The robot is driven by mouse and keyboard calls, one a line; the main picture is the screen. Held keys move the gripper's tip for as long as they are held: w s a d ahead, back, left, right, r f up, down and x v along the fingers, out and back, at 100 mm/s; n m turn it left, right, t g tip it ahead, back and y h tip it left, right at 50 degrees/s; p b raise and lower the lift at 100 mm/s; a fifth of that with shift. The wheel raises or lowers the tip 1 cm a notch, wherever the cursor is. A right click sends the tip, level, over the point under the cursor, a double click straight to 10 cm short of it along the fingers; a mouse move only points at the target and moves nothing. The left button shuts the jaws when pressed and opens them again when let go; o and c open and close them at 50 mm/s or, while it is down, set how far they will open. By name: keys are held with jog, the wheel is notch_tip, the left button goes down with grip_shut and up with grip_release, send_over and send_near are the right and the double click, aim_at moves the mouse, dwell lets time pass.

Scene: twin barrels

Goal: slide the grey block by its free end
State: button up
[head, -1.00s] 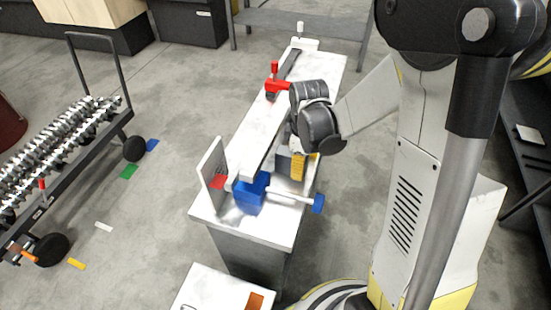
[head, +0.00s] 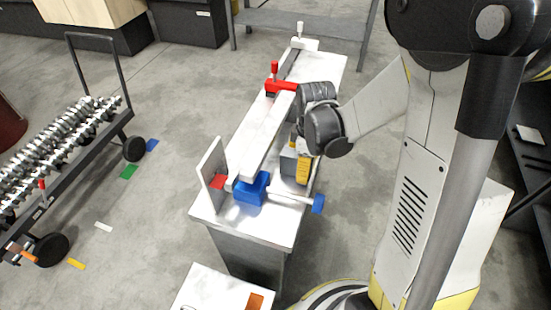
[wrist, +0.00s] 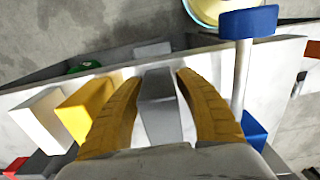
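The grey block (wrist: 159,105) lies between the two yellow fingers of my gripper (wrist: 159,78) in the wrist view. The fingers stand on both sides of the block, with a narrow gap at the right; contact on the left is unclear. In the head view my gripper (head: 302,170) is low at the right side of the white bench (head: 220,207), and the grey block (head: 287,165) shows partly beside the fingers. Which end of the block is free cannot be told.
A yellow block (wrist: 82,107) and a white block (wrist: 40,117) stand left of my fingers. A blue-knobbed rod (wrist: 243,70) rises close at the right, leading to a blue clamp (head: 252,188). A red clamp (head: 275,82) and a long white beam (head: 255,150) occupy the bench.

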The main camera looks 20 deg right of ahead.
jog(key=shift+o, duration=0.7)
